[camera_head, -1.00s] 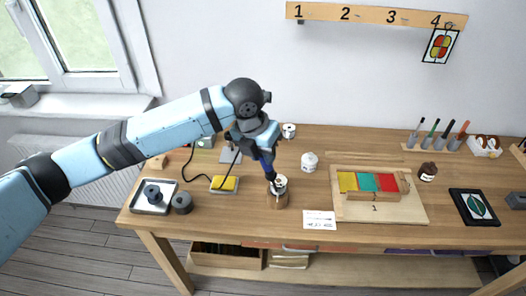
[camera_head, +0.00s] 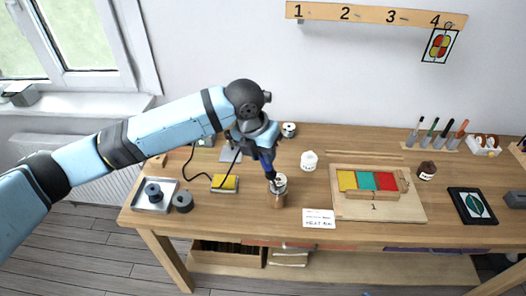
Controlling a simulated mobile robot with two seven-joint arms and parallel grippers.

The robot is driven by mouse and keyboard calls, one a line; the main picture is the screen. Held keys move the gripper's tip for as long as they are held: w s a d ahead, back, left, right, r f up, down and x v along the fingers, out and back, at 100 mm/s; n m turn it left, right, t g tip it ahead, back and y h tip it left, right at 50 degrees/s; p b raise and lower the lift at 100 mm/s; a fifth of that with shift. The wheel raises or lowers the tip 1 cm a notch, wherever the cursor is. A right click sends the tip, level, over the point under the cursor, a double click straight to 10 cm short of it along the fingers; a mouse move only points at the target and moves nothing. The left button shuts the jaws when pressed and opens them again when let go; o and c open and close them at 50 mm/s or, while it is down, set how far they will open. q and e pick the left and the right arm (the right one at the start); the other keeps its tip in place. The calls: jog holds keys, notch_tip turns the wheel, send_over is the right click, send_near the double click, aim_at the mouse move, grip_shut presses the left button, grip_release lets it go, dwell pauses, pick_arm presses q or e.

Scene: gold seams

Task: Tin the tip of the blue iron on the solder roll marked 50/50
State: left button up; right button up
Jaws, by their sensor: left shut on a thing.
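My left gripper (camera_head: 262,142) is shut on the blue iron (camera_head: 267,163), which points down toward the front of the bench. The iron's tip is at the top of a solder roll (camera_head: 279,181) on a wooden stand (camera_head: 278,199); I cannot tell whether it touches. Any marking on this roll is too small to read. Another white roll (camera_head: 289,130) stands at the back of the bench, behind the gripper, and a white lidded pot or roll (camera_head: 309,161) stands to the right. My right gripper is not in view.
A yellow sponge (camera_head: 225,182) in a tray lies left of the iron. A metal tray (camera_head: 154,196) with dark weights stands at the left. A white card (camera_head: 319,219) and a wooden board (camera_head: 400,208) with coloured glass lie right.

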pick_arm(q)
jog(key=shift+f, duration=0.6)
dwell(0.8)
jog(key=shift+f+p, duration=0.1)
jog(key=shift+p, duration=0.2)
dwell(1.2)
dwell(1.0)
